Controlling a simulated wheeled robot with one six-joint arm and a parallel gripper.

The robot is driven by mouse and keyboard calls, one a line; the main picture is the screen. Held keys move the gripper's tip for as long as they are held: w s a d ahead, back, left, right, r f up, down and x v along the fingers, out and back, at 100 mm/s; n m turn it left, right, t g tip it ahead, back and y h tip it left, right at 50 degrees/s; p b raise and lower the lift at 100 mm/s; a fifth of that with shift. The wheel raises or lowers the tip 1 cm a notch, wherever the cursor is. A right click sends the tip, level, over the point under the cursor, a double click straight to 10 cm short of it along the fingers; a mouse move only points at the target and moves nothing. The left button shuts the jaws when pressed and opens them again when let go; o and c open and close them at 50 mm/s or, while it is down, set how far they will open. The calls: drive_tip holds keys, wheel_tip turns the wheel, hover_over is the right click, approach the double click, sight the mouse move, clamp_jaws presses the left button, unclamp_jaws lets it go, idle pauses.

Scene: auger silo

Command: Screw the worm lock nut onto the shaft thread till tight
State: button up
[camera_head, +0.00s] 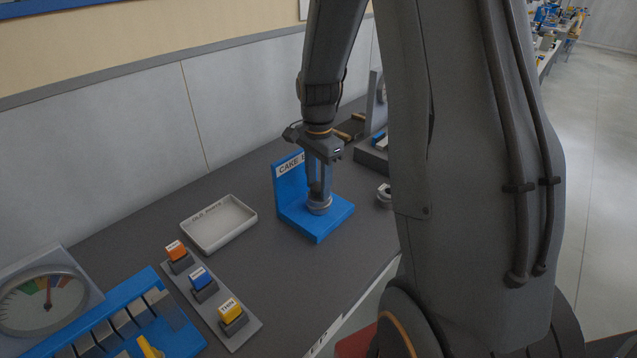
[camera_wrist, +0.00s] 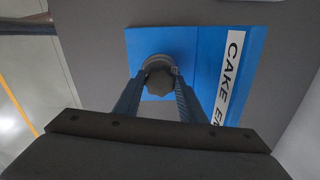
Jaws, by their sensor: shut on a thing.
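My gripper (camera_head: 319,194) points down over the base of a blue L-shaped stand (camera_head: 331,219) whose upright plate has a label starting "CAKE E". In the wrist view, its two fingers are shut on a dark, many-sided piece (camera_wrist: 159,82). That piece lies over a lighter grey round part (camera_wrist: 157,60) at the blue base (camera_wrist: 190,45). The round part also shows under the fingers in the head view (camera_head: 319,206). I cannot tell if the dark piece is the worm lock nut. No thread is visible.
A grey ring-like part (camera_head: 384,196) is on the table right of the stand, partly behind my arm. A white tray (camera_head: 219,222) stands left. Orange, blue and yellow blocks (camera_head: 203,283) sit on a grey strip in front. A dial gauge (camera_head: 42,303) and blue rack are at lower left.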

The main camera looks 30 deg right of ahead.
sight(318, 187)
drive_tip(key=o, duration=0.5)
drive_tip(key=shift+o, duration=0.3)
drive_tip(key=o, duration=0.5)
drive_tip(key=shift+r+b, duration=1.1)
drive_tip(key=shift+r, duration=2.8)
drive_tip(key=s+a+f+n+b, duration=0.1)
drive_tip(key=s+a+f+n, duration=0.2)
drive_tip(key=s+a+n, duration=0.2)
drive_tip(key=s+a+f+n+t+b, duration=0.1)
drive_tip(key=s+a+f+n, duration=0.2)
drive_tip(key=s+n, duration=0.6)
drive_tip(key=shift+a+f+n, duration=0.35)
drive_tip(key=shift+a+n, duration=0.45)
drive_tip(key=shift+a, duration=0.3)
